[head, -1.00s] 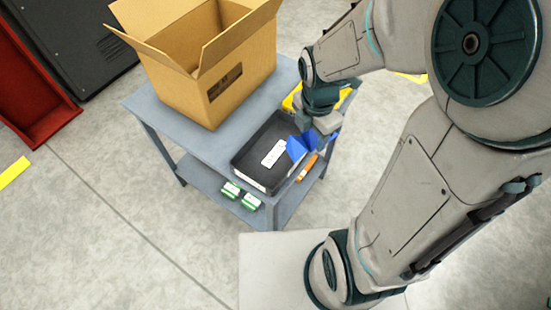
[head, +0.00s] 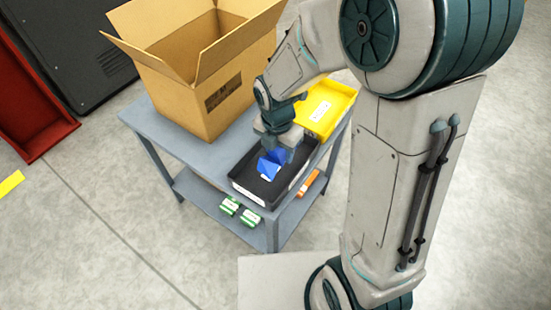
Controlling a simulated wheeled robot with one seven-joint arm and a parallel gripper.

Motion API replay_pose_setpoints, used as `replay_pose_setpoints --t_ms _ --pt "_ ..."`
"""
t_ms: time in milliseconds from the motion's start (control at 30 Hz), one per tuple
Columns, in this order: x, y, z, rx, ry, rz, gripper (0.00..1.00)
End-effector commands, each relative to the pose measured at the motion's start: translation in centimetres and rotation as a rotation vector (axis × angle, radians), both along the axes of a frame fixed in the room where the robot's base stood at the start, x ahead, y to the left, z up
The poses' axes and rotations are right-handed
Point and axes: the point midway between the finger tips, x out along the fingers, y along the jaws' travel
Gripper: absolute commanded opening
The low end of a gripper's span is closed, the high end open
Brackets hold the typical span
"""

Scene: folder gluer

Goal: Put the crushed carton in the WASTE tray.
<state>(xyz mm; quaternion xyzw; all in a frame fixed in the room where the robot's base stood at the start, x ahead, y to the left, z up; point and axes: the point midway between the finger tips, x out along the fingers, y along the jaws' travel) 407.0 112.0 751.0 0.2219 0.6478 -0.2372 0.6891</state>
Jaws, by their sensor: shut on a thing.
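My gripper (head: 280,148) is shut on the blue crushed carton (head: 270,166), which shows dented and angular below the fingers. The carton is over the black tray (head: 248,192), within its outline; I cannot tell whether it touches the tray floor. A white label lay on the tray floor in the earlier view; the carton and gripper now cover most of that area, so its words cannot be read. The yellow tray (head: 345,100) stands behind the black tray and carries a white label too small to read.
A large open cardboard box (head: 205,75) stands on the left of the grey table (head: 160,122), close to the black tray. Green-and-white cartons (head: 240,212) and an orange item (head: 309,183) lie on the lower shelf. Open floor lies left of the table.

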Motion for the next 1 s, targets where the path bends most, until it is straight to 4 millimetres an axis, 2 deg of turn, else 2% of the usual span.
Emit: replay_pose_setpoints --t_ms 100,267,500,867,900,967,1000 --pt "0.7 0.7 -0.6 0.000 0.000 0.001 0.25" --pt "0.8 0.9 -1.6 -0.002 0.003 0.000 0.25" --pt "0.8 0.9 -4.8 -0.001 0.002 0.000 0.25" --pt "0.8 0.8 -5.1 -0.001 0.001 -0.001 0.25" --pt "0.8 0.8 -5.1 -0.001 0.001 -0.001 0.52" --pt "0.8 0.8 -5.0 -0.001 0.001 -0.001 0.68" --pt "0.8 0.8 -5.0 -0.001 0.001 -0.001 0.68"
